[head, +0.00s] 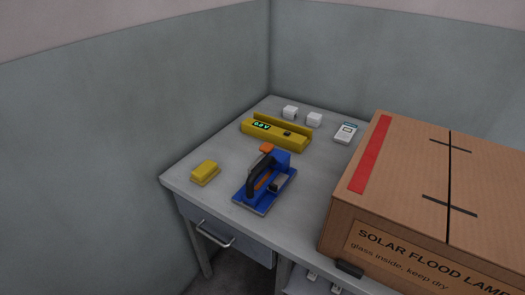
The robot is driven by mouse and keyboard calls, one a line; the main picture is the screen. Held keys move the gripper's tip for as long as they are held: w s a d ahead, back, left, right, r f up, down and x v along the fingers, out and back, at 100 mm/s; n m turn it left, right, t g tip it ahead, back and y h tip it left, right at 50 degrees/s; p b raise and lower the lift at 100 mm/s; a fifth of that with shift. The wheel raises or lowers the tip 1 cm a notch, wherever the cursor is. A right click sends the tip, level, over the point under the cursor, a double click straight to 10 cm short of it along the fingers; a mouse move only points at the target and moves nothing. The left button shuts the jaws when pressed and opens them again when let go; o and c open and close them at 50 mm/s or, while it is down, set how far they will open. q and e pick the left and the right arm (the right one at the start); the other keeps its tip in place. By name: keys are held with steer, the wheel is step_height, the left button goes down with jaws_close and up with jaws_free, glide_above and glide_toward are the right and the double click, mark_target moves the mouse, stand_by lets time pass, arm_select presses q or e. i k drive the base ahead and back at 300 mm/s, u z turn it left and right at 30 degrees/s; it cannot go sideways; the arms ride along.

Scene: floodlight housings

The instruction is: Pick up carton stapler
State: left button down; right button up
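The carton stapler, which I take to be the blue tool with a black handle and an orange part (266,185), stands on the grey table (225,215) near its front edge in the head view. It is left of the large carton and apart from it. Neither of my grippers shows in the head view.
A large cardboard carton (420,190) marked "SOLAR FLOOD LAMP" fills the right side. A yellow block (205,172) lies left of the tool. Behind are a yellow device with a green display (276,135), two small white blocks (290,112) and a white card-like item (345,132). Walls close off the back and left.

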mark_target(254, 196)
steer(key=z, duration=1.7)
steer(key=k, duration=0.75)
steer(key=u, duration=1.4)
steer(key=i, duration=0.5)
